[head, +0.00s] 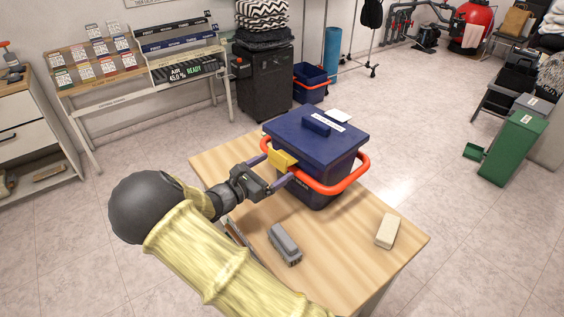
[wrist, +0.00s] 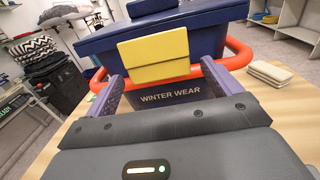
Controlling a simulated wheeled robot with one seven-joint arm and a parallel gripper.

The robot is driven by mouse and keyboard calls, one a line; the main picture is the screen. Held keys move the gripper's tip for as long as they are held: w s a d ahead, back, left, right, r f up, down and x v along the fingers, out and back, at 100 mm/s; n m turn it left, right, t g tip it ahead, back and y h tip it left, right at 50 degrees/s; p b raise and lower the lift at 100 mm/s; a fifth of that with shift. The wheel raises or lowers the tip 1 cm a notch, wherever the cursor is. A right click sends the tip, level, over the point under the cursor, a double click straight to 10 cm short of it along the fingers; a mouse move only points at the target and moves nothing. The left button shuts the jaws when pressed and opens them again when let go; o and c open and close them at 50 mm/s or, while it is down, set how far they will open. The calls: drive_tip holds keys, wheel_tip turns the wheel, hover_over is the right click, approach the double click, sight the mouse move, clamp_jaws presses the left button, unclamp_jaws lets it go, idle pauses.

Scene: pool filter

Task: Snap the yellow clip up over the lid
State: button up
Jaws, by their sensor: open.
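A dark blue box (head: 320,185) stands on the wooden table, with a dark blue lid (head: 328,142) on top and an orange-red handle ring around its sides. The yellow clip (head: 283,160) is on the box's near side. In the wrist view the yellow clip (wrist: 154,55) shows as a flat plate at the lid's edge, above the words "WINTER WEAR"; whether it is latched I cannot tell. My gripper (head: 279,170) is open, with one purple finger on each side of the clip. In the wrist view my gripper (wrist: 160,92) points at the box front. Contact with the clip is unclear.
On the wooden table (head: 350,245) a grey brush (head: 285,244) lies near the front and a beige block (head: 387,231) lies to the right. A white card (head: 337,116) shows behind the lid. A green bin (head: 513,147) stands on the floor at right. The table's right side is mostly clear.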

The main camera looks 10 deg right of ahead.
sight(276, 166)
drive_tip(key=x, duration=0.4)
drive_tip(key=c, duration=1)
